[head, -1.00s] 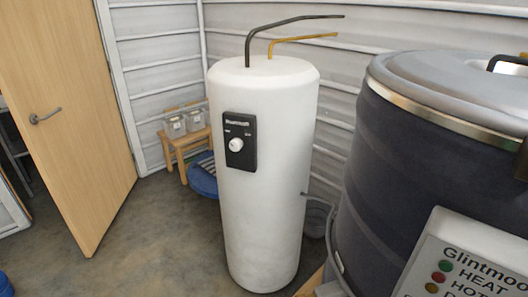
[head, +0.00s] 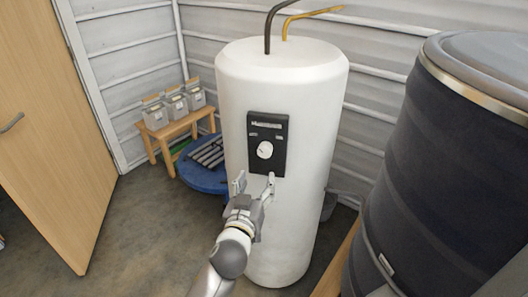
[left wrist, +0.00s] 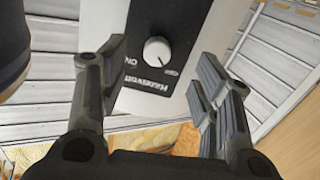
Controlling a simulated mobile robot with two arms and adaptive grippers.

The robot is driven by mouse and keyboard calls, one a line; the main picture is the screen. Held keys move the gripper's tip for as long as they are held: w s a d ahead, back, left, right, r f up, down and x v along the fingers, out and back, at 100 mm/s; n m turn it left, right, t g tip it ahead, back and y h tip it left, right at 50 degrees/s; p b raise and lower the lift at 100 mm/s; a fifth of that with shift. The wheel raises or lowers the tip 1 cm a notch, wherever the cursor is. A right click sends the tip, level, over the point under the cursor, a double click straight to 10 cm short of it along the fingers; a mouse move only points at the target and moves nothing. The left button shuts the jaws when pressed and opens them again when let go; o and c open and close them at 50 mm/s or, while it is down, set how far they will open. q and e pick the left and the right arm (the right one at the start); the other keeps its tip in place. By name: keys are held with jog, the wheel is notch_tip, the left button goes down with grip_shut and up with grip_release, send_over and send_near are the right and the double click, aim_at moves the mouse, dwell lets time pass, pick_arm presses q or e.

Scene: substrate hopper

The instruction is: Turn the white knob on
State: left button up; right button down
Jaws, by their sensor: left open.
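The white knob (head: 264,150) sits on a black control panel (head: 282,166) on the front of a tall white tank (head: 240,95). In the left wrist view the knob (left wrist: 157,51) shows between the fingers, with the panel's lettering and the word ON beside it. My left gripper (head: 254,184) is open and empty, just below the knob and in front of the tank. In the left wrist view its spread fingers (left wrist: 160,85) stand on both sides of the panel, apart from the knob. My right gripper is not in view.
A large dark drum (head: 435,170) stands close at the right. A wooden stool (head: 176,130) with several grey containers and a blue round object (head: 203,181) are behind at the left. A wooden door (head: 45,130) is at the far left. The floor between is clear.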

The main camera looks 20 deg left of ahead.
aim_at(264, 153)
pick_arm(q)
jog(key=w, duration=0.3)
jog(key=w+r+p, duration=0.1)
jog(key=w, duration=0.2)
jog(key=w+a+r, duration=0.1)
jog(key=w, duration=0.2)
jog(key=shift+w, duration=0.85)
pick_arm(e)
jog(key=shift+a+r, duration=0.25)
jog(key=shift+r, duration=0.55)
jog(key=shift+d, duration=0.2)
pick_arm(q)
jog(key=shift+c, duration=1)
jog(key=c, duration=0.8)
jog(key=shift+c, duration=0.2)
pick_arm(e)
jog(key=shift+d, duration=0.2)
